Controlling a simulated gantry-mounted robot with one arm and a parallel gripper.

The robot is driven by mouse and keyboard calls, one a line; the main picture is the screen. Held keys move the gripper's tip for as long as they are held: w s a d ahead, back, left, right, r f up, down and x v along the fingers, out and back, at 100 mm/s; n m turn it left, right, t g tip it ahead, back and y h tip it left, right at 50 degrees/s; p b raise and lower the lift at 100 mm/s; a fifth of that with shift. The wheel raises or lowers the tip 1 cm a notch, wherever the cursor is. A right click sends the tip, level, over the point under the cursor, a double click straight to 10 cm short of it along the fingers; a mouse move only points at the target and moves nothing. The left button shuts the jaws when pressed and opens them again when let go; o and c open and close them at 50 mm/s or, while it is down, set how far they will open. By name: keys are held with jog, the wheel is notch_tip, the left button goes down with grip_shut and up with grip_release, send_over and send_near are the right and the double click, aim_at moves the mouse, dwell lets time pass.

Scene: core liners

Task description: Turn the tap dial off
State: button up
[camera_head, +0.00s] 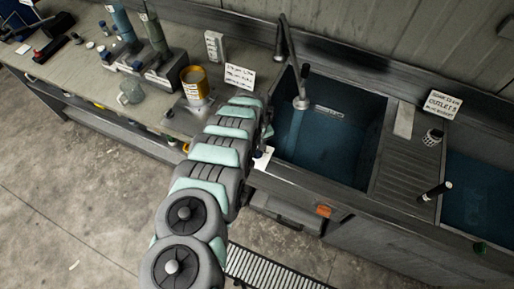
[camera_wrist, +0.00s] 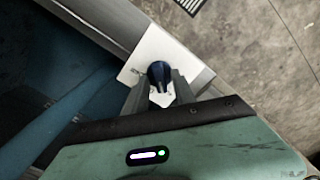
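The tap dial (camera_wrist: 158,72) is a dark blue knob on a white plate (camera_wrist: 150,50) at the sink's front edge, in the wrist view. My gripper (camera_wrist: 160,86) is open, with one finger on each side of the dial and white plate showing between them. I cannot tell whether the fingers touch the dial. In the head view, the white plate (camera_head: 265,158) shows just right of my arm, which hides most of my gripper. The tap (camera_head: 296,80) stands at the back of the sink (camera_head: 330,135), its spout over the basin.
Left of the sink, the counter holds a yellow tin (camera_head: 195,83), a glass jar (camera_head: 131,91), a handwritten card (camera_head: 239,77) and a power strip (camera_head: 214,46). Right are a drainboard (camera_head: 408,165), a dark cylinder (camera_head: 436,191) and a second basin (camera_head: 480,195).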

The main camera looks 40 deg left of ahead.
grip_shut()
jog(key=shift+m, duration=0.3)
dwell(0.3)
jog(key=m, duration=0.3)
jog(key=shift+b, duration=0.35)
jog(key=m, duration=0.5)
jog(key=shift+b, duration=0.4)
jog(key=m, duration=0.5)
jog(key=shift+b, duration=0.35)
jog(key=m, duration=0.6)
jog(key=shift+m, duration=0.3)
